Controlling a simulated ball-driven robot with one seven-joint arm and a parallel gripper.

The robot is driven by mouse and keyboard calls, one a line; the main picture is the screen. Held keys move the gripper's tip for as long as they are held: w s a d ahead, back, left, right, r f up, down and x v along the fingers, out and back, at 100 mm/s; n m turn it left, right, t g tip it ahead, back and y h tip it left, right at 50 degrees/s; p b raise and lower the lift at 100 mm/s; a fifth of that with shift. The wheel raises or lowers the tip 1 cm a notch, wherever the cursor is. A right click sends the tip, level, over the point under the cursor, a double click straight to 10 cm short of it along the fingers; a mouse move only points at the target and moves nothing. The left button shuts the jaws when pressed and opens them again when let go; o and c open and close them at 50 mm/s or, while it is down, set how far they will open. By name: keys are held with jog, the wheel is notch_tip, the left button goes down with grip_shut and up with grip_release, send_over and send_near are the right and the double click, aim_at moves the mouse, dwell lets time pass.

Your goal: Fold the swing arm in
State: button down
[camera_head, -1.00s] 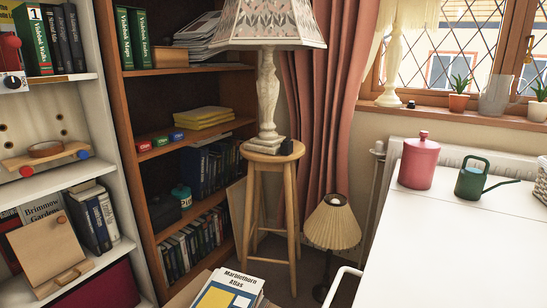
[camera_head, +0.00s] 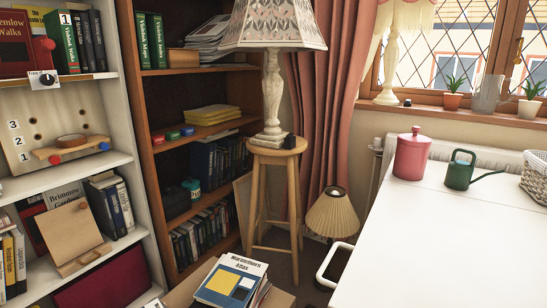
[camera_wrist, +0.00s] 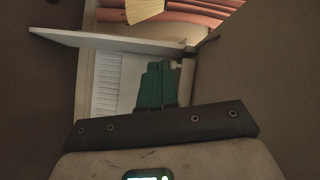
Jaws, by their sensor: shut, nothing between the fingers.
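A wooden swing arm (camera_head: 72,149) stands out from a pale board (camera_head: 23,140) on the white shelf unit at the left of the head view. It has a red knob near its left end, a blue knob at its right end and a brown ring on top. The board bears the numbers 1, 2 and 3 and several dark holes. My gripper (camera_wrist: 157,66) shows only in the wrist view, its green fingers together with nothing held. The swing arm cannot be made out in the wrist view, and my gripper is apart from it.
The white shelf unit (camera_head: 133,115) also holds books and a wooden flap (camera_head: 75,238). A brown bookcase, a stool (camera_head: 277,148) with a lamp and a box with an atlas (camera_head: 230,281) stand to its right. A white table (camera_head: 445,250) fills the right.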

jog(key=s+a+f+n+g+y, duration=0.2)
jog(key=s+a+f+n+g, duration=0.45)
jog(key=s+a+n, duration=0.4)
jog(key=s+n+g+h, duration=0.2)
jog(key=s+n+g, duration=0.3)
jog(key=s, duration=1.3)
jog(key=s+r+m+g+p, duration=0.1)
jog(key=s+r+p, duration=0.3)
jog(key=r+p, duration=0.8)
jog(key=s+d+r+g+p, duration=0.1)
jog(key=s+r+g+p, duration=0.3)
jog(key=r+p, duration=0.9)
jog(key=s+p, duration=0.1)
jog(key=p, duration=0.5)
jog(key=shift+s+r+m+h+p, duration=0.25)
jog(key=shift+m+h+p, duration=0.05)
jog(key=shift+m, duration=0.05)
